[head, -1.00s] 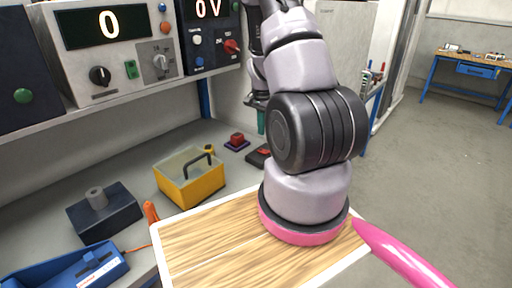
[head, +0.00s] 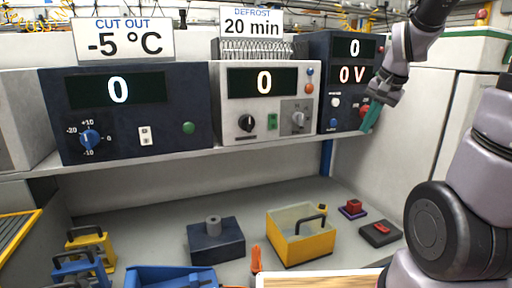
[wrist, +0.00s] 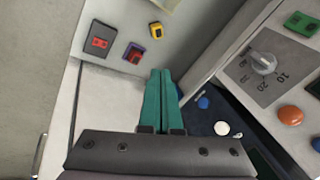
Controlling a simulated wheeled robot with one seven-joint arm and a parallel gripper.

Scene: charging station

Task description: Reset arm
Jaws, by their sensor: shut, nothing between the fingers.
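My gripper (head: 372,116) has teal fingers and hangs at the upper right in the head view, in front of the right edge of the dark voltage unit (head: 346,62). In the wrist view my gripper (wrist: 158,82) shows its two fingers side by side, shut with nothing between them. The fingers point toward the bench top (wrist: 115,62). My arm is raised and bent at the right side of the head view.
Cut-out (head: 138,112) and defrost (head: 265,100) units stand on the shelf. Below are a yellow bin (head: 300,248), a dark block (head: 216,245), a red-button block (head: 353,208) and a dark red-switch box (head: 380,233).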

